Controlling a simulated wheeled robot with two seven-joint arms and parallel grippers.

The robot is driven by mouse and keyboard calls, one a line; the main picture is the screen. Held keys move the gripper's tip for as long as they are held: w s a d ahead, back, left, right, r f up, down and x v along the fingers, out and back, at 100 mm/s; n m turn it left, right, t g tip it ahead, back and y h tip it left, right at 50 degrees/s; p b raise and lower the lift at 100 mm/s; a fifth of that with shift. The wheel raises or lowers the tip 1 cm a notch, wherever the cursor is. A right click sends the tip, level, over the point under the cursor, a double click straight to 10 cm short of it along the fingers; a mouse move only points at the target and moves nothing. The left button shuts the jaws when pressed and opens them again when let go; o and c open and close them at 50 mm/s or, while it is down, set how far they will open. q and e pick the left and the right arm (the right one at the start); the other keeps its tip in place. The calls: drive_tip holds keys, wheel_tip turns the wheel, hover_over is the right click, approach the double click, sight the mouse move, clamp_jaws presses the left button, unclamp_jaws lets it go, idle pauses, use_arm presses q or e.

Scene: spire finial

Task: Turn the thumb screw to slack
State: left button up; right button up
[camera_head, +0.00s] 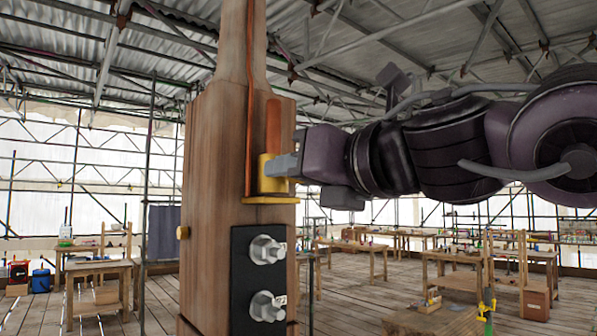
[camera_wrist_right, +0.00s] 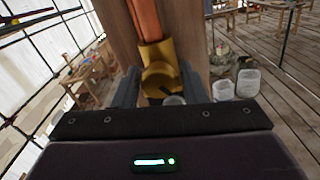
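A yellow brass fitting (camera_head: 270,178) sits on a small ledge on the side of the tall wooden post (camera_head: 212,150). A copper-coloured strip rises from it. My right gripper (camera_head: 285,166) reaches in from the right, its fingertips at the fitting. In the right wrist view the brass fitting (camera_wrist_right: 160,76) shows between the two spread fingers (camera_wrist_right: 159,88). A small grey round part with a dark piece (camera_wrist_right: 173,100), perhaps the thumb screw, lies low between the fingers, partly hidden by the gripper body. I see no clear grip on it. My left gripper is not in view.
A black plate (camera_head: 243,285) with two large bolts is fixed to the post below the ledge. A small brass knob (camera_head: 182,232) sticks out on the post's left side. Workbenches (camera_head: 100,268) stand well behind on the plank floor. The air around the right arm looks clear.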

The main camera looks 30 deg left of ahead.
drive_tip(key=b+v, duration=0.4)
drive_tip(key=v, duration=0.3)
drive_tip(key=shift+d, duration=0.3)
drive_tip(key=shift+o, duration=0.3)
drive_tip(key=shift+s, duration=0.1)
